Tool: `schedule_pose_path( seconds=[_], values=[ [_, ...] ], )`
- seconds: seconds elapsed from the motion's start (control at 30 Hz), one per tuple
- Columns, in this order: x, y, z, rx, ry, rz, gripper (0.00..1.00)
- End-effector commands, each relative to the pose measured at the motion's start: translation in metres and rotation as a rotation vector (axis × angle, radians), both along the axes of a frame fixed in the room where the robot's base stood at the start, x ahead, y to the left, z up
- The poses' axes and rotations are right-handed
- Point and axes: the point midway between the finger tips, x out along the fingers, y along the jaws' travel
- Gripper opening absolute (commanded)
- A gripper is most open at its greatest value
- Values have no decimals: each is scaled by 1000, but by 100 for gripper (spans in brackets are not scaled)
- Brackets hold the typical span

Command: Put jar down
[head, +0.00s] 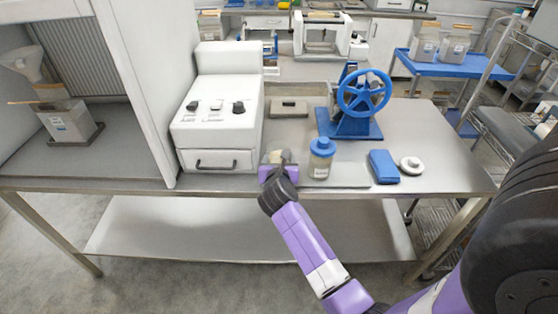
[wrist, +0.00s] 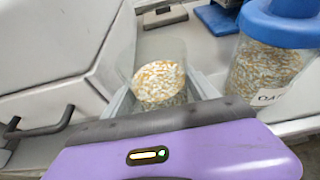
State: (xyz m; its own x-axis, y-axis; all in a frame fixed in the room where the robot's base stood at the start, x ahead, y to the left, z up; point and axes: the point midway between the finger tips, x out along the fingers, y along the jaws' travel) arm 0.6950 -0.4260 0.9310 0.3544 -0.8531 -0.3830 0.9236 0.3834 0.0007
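An open clear jar (wrist: 160,82) with white and tan grains sits between the two fingers of my gripper (wrist: 160,98) in the wrist view. The fingers press on its sides, so my gripper looks shut on it. In the head view my gripper (head: 278,165) is at the front of the metal table (head: 440,150), and the held jar (head: 279,156) is mostly hidden behind it. I cannot tell whether the jar's base touches the table. A second jar (head: 320,160) with a blue lid stands upright just right; it also shows in the wrist view (wrist: 268,65).
A white machine (head: 217,110) with knobs and a drawer stands close on the left. A blue hand-wheel device (head: 362,100) is behind right. A blue block (head: 383,166) and a white ring-shaped piece (head: 411,165) lie further right. The table's right end is clear.

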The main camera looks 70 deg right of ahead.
Motion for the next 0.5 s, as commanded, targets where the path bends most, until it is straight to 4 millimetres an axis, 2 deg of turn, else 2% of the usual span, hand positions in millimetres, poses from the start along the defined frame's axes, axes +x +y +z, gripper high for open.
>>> schedule_pose_path(
  seconds=[0.03, 0.1, 0.5],
  values=[
    [0, 0, 0, 0, 0, 0, 78],
    [0, 0, 0, 0, 0, 0, 88],
    [-1, 3, 4, -1, 1, 2, 88]
  ],
)
